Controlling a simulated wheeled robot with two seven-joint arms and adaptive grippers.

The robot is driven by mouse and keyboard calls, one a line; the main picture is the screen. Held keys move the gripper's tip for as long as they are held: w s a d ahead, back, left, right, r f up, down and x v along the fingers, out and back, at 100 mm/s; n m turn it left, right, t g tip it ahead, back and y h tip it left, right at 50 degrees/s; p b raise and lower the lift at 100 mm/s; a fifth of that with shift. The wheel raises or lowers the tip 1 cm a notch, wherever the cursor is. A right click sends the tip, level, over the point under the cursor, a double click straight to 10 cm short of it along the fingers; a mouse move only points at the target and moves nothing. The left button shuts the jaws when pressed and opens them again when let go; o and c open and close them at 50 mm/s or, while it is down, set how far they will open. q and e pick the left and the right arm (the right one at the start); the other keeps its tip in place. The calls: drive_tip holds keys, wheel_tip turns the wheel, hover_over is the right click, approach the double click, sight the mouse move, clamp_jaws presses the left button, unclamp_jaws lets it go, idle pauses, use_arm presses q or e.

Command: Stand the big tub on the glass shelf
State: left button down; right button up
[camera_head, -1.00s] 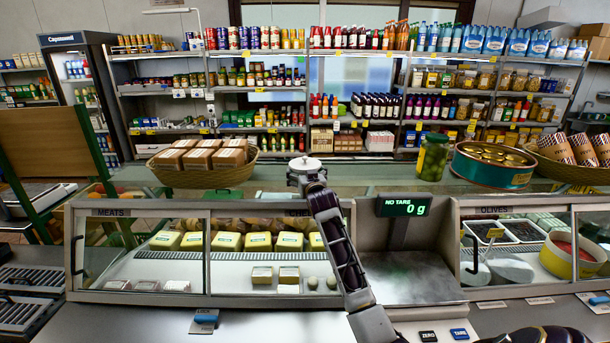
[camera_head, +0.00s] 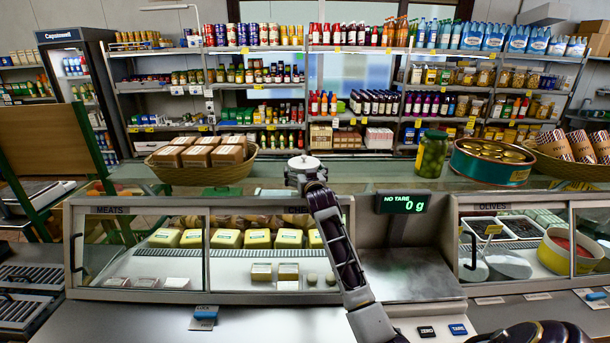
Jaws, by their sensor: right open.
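A large yellow tub (camera_head: 557,259) with red contents stands upright in the olives case at the right, partly behind its glass; it looks like the big tub. The greenish glass shelf (camera_head: 375,176) runs along the top of the counter. My right arm reaches up across the middle, and my right gripper (camera_head: 304,180) is at its end, in front of the shelf and far left of the tub. It is open with nothing seen in it; its fingers are mostly hidden by the wrist. My left gripper is not in view.
On the glass shelf are a basket of packages (camera_head: 203,176) at the left, a pickle jar (camera_head: 432,157), a round teal tin (camera_head: 490,165) and another basket at the right. The shelf's middle is bare. A scale display (camera_head: 404,203) stands below it.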

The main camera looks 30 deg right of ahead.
drive_tip(key=shift+r, duration=0.15)
drive_tip(key=b+v, duration=0.2)
drive_tip(key=v, duration=1)
idle(0.4)
idle(0.8)
